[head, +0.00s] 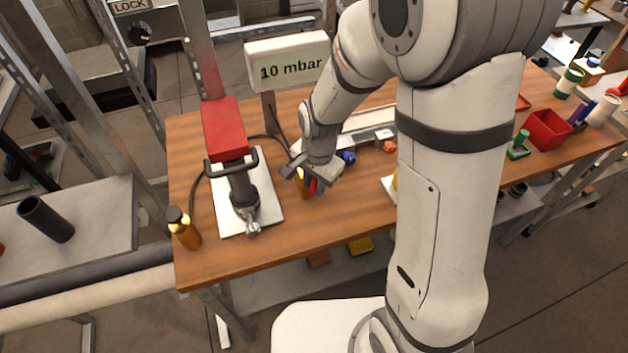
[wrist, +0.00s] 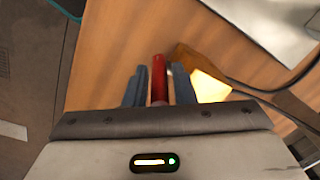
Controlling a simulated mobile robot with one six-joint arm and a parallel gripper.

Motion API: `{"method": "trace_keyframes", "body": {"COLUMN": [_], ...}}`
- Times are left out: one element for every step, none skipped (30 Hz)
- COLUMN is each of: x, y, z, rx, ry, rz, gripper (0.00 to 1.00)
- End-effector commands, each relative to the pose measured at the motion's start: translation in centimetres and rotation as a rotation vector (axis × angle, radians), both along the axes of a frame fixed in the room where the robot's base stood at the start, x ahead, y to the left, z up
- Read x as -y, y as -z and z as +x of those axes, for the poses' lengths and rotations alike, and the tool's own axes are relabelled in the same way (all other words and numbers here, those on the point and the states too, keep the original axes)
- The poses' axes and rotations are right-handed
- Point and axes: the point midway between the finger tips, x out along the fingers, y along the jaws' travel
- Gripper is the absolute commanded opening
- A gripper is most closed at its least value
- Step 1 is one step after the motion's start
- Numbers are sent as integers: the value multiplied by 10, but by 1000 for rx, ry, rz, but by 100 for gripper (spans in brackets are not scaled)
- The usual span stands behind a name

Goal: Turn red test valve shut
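The red valve handle (wrist: 158,78) is a short bar in the wrist view, lying lengthwise between the two blue-grey fingers of my gripper (wrist: 159,84). A finger is close on each side of it; I cannot tell whether they touch it. A brass-yellow body (wrist: 208,86) is just right of the handle. In the head view my gripper (head: 313,180) is low over the wooden table, with a bit of the red handle (head: 313,187) showing below it. Most of the valve is hidden by my gripper.
Left on the table (head: 330,228) stands a red-and-black tool (head: 224,130) on a white plate (head: 262,222), with an amber bottle (head: 184,230) beside it. A "10 mbar" sign (head: 288,62) stands behind. A red bin (head: 547,130) is at right. Dark hoses run near the valve.

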Motion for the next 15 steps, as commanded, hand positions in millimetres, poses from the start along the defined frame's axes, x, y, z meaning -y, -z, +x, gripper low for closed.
{"method": "trace_keyframes", "body": {"x": [0,0,0,0,0,0,0,0,0,0,0,0,0,-1,-1], "y": [2,2,3,3,2,2,2,2,2,2,2,2,2,2,2], "z": [0,0,0,0,0,0,0,0,0,0,0,0,0,0,0], "rx": [-1,0,0,0,0,0,0,0,0,0,0,0,0,0,0], "ry": [0,-1,-1,-1,-1,-1,-1,-1,-1,-1,-1,-2,-2,-2,-2], "rz": [-1,0,0,0,0,0,0,0,0,0,0,0,0,0,0], "gripper": [23,23,23,23,23,23,23,23,22,19,17,14,11,9,5]}}
